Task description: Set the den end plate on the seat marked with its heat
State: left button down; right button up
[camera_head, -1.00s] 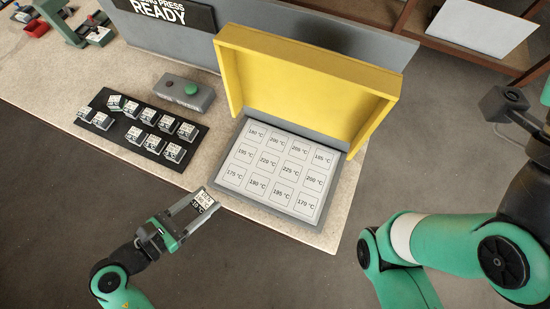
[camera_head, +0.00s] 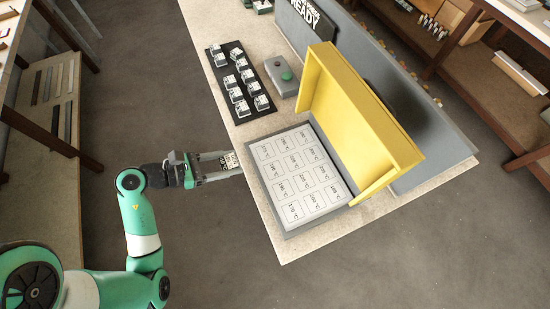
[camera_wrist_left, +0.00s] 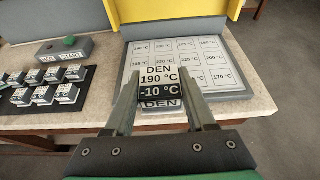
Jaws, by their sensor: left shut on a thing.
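The den end plate (camera_head: 229,160) is a small block. In the left wrist view its label (camera_wrist_left: 160,83) reads DEN, 190 °C, with -10 °C on a dark band. My left gripper (camera_head: 226,163) is shut on it and holds it upright at the table's front edge, beside the press bed. The seat board (camera_head: 300,175) is a white sheet of outlined, temperature-marked squares in a grey frame; it also shows in the left wrist view (camera_wrist_left: 215,84). Its visible squares are empty. The held plate hides part of the board in the left wrist view. My right gripper is out of view.
The yellow press lid (camera_head: 350,110) stands open behind the board. A black rack (camera_head: 232,67) with several labelled blocks lies to its left. Open floor lies before the table.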

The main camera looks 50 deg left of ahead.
pick_arm(q)
jog(key=d+b+x, duration=0.1)
jog(key=b+x, duration=0.1)
jog(key=x, duration=0.6)
jog(key=b, duration=0.2)
send_over(274, 170)
jog(key=s, duration=0.1)
jog(key=f, duration=0.5)
jog(key=shift+s+a, duration=0.1)
jog(key=shift+a, duration=0.1)
jog(key=shift+w+d+f, duration=0.1)
jog(key=shift+w+f, duration=0.05)
jog(key=shift+w, duration=0.1)
jog(key=shift+w+d+f+b, duration=0.15)
jog(key=shift+f+b, duration=0.3)
jog(key=shift+f, duration=0.55)
jog(key=shift+w+a+f+b, duration=0.15)
jog(key=shift+f+b, duration=0.3)
jog(key=shift+f, duration=0.5)
jog(key=shift+d, duration=0.1)
jog(key=shift+f, duration=0.2)
jog(key=shift+c, duration=1.2)
grip_release()
jog(key=shift+r, duration=0.1)
